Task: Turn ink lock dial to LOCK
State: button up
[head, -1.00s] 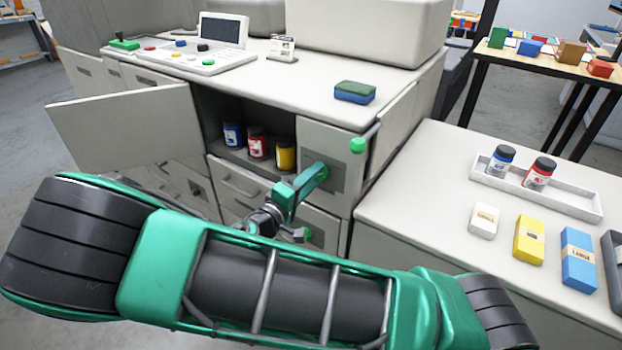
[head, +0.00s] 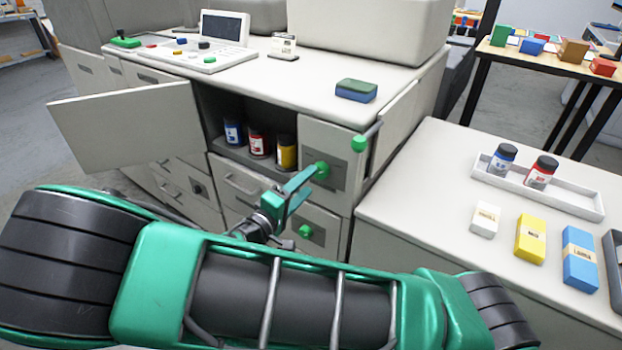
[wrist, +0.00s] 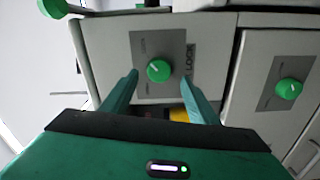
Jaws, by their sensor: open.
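The green dial (head: 321,170) sits on a grey plate on the front of the white machine, right of the open ink compartment. In the wrist view the dial (wrist: 159,71) has a pale pointer mark, and the word LOCK stands on the plate's right side. The other plate lettering is too small to read. My gripper (head: 306,186) is open in front of the dial. In the wrist view its two fingers (wrist: 160,88) stand apart, either side of and below the dial, with nothing between them. I cannot tell whether either touches it.
A second green dial (head: 305,231) sits lower, and a green-knobbed lever (head: 358,144) sticks out above right. The compartment holds blue, red and yellow ink bottles (head: 286,153). Its door (head: 128,127) hangs open at left. A side table (head: 440,190) with a tray stands at right.

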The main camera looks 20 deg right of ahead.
jog(key=v, duration=0.6)
jog(key=shift+s+a, duration=0.2)
jog(key=shift+a, duration=0.05)
